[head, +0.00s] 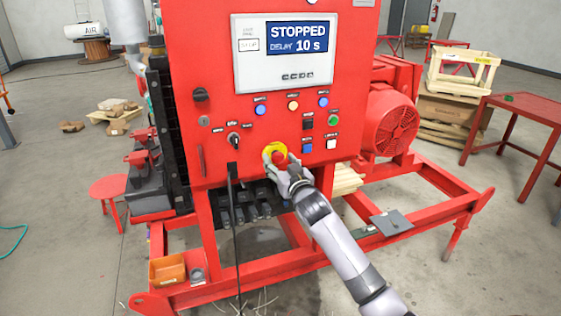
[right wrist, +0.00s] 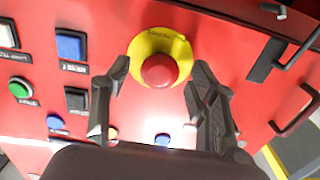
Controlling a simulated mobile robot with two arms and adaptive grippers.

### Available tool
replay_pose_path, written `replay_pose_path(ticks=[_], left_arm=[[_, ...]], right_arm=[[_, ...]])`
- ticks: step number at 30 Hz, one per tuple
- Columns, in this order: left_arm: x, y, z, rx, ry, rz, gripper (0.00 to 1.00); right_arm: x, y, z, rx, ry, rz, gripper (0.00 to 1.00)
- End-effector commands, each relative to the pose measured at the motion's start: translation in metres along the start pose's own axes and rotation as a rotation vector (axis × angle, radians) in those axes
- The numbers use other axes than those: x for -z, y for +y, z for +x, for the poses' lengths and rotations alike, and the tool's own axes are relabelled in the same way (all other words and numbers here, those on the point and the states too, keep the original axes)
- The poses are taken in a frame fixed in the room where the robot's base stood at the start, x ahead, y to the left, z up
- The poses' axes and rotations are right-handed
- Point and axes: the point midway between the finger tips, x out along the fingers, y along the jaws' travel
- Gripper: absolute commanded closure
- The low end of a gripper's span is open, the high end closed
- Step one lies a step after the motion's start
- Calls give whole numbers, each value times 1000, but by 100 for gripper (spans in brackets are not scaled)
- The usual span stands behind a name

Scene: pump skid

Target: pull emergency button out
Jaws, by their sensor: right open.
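The emergency button (head: 279,157) is a red mushroom knob on a yellow round plate, low on the front of the red control panel. In the right wrist view the red knob (right wrist: 159,71) sits on its yellow plate (right wrist: 160,42), between and just beyond my fingertips. My right gripper (head: 280,162) is at the button, its fingers open on either side of the knob. In the right wrist view both fingers (right wrist: 160,78) stand apart from the knob, with gaps on each side. My left gripper is in neither view.
The panel display (head: 296,38) reads STOPPED, DELAY 10 s. A black cable (head: 234,220) hangs below. The red skid frame (head: 330,252) runs along the floor.

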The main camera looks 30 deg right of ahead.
Motion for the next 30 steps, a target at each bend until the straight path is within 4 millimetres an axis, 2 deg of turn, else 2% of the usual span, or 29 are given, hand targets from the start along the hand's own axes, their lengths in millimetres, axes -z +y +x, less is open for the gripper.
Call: replay_pose_path(ticks=[6, 30], left_arm=[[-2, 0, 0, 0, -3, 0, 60], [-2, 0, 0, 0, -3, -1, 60]], right_arm=[[0, 0, 0, 0, 0, 0, 48], [0, 0, 0, 0, 0, 0, 100]])
